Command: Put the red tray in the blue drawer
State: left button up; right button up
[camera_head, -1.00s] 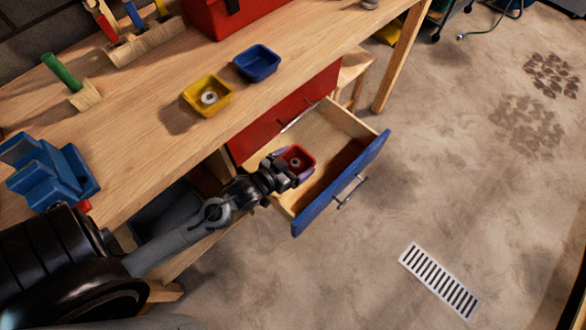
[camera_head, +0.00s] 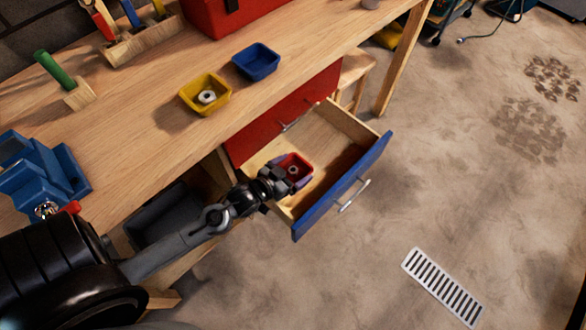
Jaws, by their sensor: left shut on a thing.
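The blue drawer (camera_head: 345,192) is pulled open under the workbench, its blue front facing right and its pale wooden inside showing. The red tray (camera_head: 306,163) is small and holds a round metal piece (camera_head: 293,170). My left gripper (camera_head: 293,172) is shut on the red tray and holds it over the left part of the open drawer. I cannot tell whether the tray touches the drawer bottom. My right gripper is not in view.
On the workbench (camera_head: 150,130) stand a yellow tray (camera_head: 188,99), a blue tray (camera_head: 257,61), a red toolbox (camera_head: 215,20) and a blue vise (camera_head: 45,175). A red drawer front (camera_head: 260,134) is beside the open drawer.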

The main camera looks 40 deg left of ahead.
pick_arm(q)
jog(key=shift+f, duration=0.4)
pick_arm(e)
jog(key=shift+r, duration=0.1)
pick_arm(q)
jog(key=o, duration=0.7)
jog(key=shift+f, duration=0.1)
jog(key=shift+c, duration=0.2)
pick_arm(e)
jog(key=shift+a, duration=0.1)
